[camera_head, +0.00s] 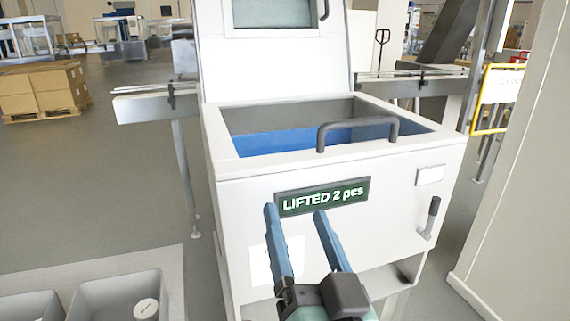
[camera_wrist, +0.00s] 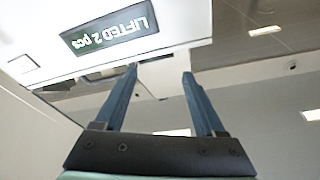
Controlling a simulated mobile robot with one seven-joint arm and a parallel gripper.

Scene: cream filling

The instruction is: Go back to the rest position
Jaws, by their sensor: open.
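My gripper (camera_head: 296,212) is open, its two blue fingers apart with nothing between them. In the head view it is in front of a white machine (camera_head: 390,222) with a dark display (camera_head: 322,196) that reads "LIFTED 2 pcs". The wrist view shows the open fingers (camera_wrist: 160,70) too, with the display (camera_wrist: 109,27) beyond them to the upper left. The machine's lid (camera_head: 275,60) is raised, and its basin is open with a blue inside (camera_head: 290,140). I cannot tell whether the fingertips touch the machine's front.
Grey bins (camera_head: 118,290) stand at the lower left, one holding a white round-topped item (camera_head: 146,309). A pale wall or panel (camera_head: 520,190) rises at the right. A conveyor (camera_head: 140,105) runs behind the machine. Boxes on a pallet (camera_head: 40,92) sit far left; floor between is clear.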

